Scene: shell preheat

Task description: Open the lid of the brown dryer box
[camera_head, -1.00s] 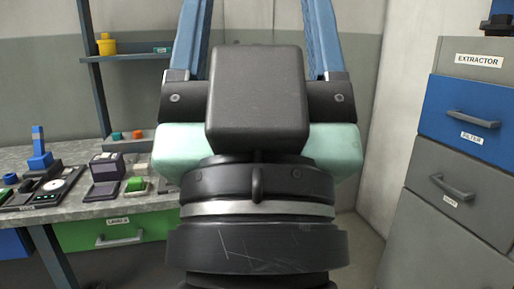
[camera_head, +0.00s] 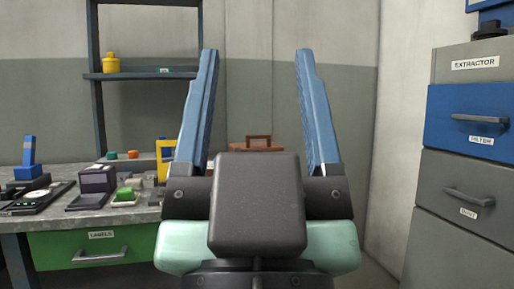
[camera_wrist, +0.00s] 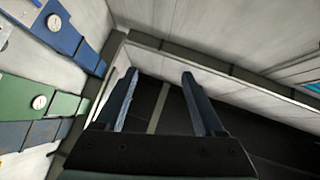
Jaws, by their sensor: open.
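A brown box (camera_head: 257,144) with a handle on top, likely the dryer box, shows in the head view behind my gripper. Only its top part is seen; its front and lower part are hidden by my gripper. My gripper (camera_head: 256,55) is open and empty, with its two blue fingers pointing up in the head view, well in front of the box and apart from it. In the wrist view my gripper (camera_wrist: 159,75) also shows empty, and the box cannot be made out there.
A grey worktop (camera_head: 20,206) with several small devices is at left, above a green drawer (camera_head: 75,250). A shelf (camera_head: 145,74) holds a yellow container (camera_head: 111,62). A drawer cabinet (camera_head: 450,165) stands at right. Bare floor shows between worktop and cabinet.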

